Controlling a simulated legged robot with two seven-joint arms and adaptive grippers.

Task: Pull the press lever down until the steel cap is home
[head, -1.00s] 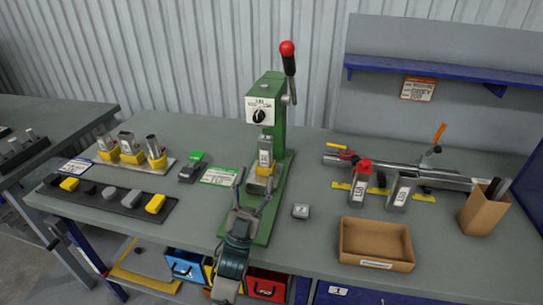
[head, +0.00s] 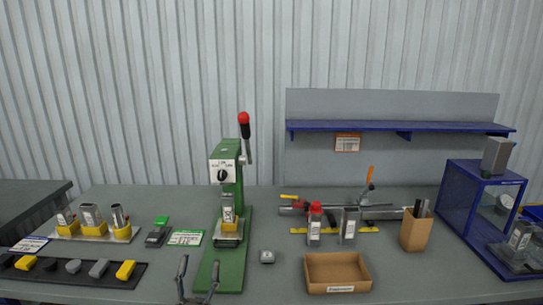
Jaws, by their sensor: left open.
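The green press (head: 232,220) stands upright left of centre on the table. Its lever (head: 246,140) points up, with a red knob (head: 244,118) at the top and a black grip below it. Under the press head a grey steel piece (head: 228,208) stands in a yellow holder (head: 230,226). I cannot tell how the cap sits on it. My left gripper (head: 198,278) is at the bottom of the picture, open and empty, in front of the press base and well below the lever. My right gripper is not in view.
Behind are a clamp rail (head: 370,208) and upright tubes. A black strip (head: 80,272) with caps and a rack (head: 100,234) stand left. A blue frame (head: 470,210) stands far right.

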